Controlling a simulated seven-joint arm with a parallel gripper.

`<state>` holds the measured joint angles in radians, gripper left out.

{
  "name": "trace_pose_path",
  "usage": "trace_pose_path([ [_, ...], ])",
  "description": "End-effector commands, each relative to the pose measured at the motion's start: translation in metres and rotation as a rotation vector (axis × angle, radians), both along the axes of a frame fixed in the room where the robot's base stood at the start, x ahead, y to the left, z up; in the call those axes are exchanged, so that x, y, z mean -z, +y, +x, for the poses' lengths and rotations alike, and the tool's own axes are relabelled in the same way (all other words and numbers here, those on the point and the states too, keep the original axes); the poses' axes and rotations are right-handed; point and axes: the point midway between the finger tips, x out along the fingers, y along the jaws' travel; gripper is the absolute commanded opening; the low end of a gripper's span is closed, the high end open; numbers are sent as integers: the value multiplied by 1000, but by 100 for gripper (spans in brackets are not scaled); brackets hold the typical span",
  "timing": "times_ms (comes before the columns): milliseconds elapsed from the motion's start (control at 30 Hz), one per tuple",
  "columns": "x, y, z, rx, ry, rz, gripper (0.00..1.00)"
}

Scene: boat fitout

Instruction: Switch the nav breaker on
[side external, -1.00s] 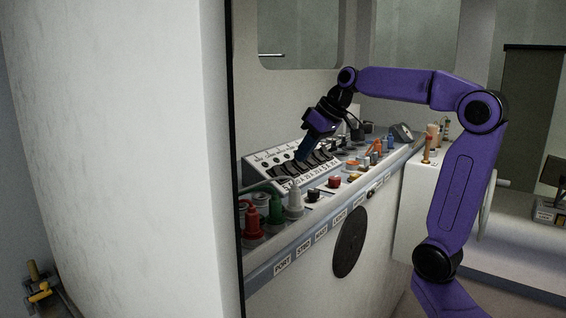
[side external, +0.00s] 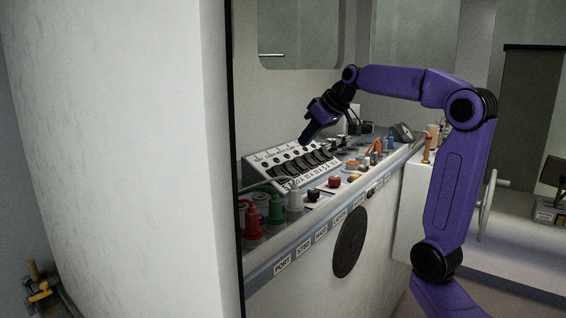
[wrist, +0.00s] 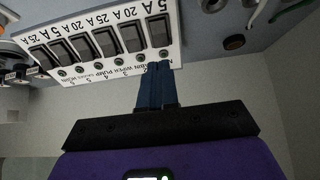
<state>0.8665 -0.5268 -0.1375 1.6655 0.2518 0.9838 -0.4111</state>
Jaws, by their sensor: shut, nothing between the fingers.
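The breaker panel (side external: 262,180) is a sloped white plate with a row of black rocker breakers on the console. In the wrist view the panel (wrist: 178,50) appears upside down. My gripper (side external: 306,139) is shut and empty, above the panel's upper part. In the wrist view my blue fingers (wrist: 158,66) are together beside the rightmost breaker (wrist: 158,30), over the lettering by its small round lamp. The label there starts with N and is partly hidden by the fingers. I cannot tell whether that breaker is on or off.
Red (side external: 275,208) and green (side external: 252,222) plugs and a white one (side external: 295,196) stand in front of the panel. Red and black knobs (side external: 334,182) and orange fittings lie to its right. A large pale wall (side external: 120,150) fills the left.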

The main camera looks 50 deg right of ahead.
Motion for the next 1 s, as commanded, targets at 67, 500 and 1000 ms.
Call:
trace_pose_path([
  [67,13,0,9,0,6,2,0],
  [500,71,0,61,0,4,1,0],
  [1000,84,0,82,0,0,0,0],
])
